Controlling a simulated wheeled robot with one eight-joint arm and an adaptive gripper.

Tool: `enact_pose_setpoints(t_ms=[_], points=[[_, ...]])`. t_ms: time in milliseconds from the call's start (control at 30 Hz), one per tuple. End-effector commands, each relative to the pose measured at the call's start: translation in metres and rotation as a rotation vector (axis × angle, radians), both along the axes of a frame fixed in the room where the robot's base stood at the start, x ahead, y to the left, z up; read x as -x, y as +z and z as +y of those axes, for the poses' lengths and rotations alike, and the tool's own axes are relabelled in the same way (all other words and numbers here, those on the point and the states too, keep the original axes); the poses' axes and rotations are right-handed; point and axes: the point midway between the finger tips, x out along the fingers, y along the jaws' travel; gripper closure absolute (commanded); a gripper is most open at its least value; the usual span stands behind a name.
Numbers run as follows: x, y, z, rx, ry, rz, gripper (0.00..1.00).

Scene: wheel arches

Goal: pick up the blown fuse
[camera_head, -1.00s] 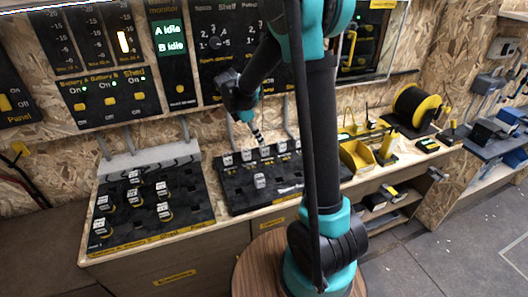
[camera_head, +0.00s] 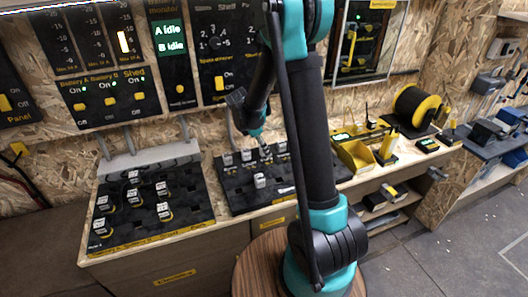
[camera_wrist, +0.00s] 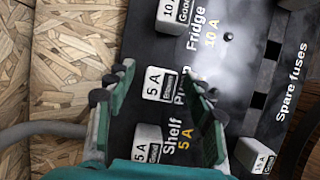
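My gripper (camera_wrist: 160,82) is open over the fuse panel, with its two teal-and-black fingers spread. A white 5 A fuse (camera_wrist: 157,84), in the slot labelled with a word starting "P", shows between the fingertips. Its small dark tag is too blurred to read surely. A second 5 A fuse (camera_wrist: 147,145) at the Shelf slot is partly hidden by my gripper. A 10 A fuse (camera_wrist: 174,14) tagged Good sits at the Fridge slot. In the head view my gripper (camera_head: 264,146) is low over the row of fuses on the right-hand black panel (camera_head: 233,196).
A spare fuse (camera_wrist: 258,155) sits beside the "Spare fuses" label, right of my gripper. The left black board (camera_head: 140,222) holds several more fuses. A yellow bin (camera_head: 356,157) stands to the right. The wooden wall (camera_wrist: 62,60) is close on the left in the wrist view.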

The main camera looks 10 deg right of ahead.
Motion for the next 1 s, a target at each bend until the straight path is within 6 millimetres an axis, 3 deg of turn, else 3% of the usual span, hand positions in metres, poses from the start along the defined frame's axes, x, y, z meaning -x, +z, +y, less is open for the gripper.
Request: enact_pose_setpoints(t_ms=[67,400,767,1000], points=[[0.000,0.000,0.000,0.000,0.000,0.000,0.59],[0.000,0.000,0.000,0.000,0.000,0.000,1.00],[0.000,0.005,0.000,0.000,0.000,0.000,1.00],[0.000,0.030,0.000,0.000,0.000,0.000,1.00]])
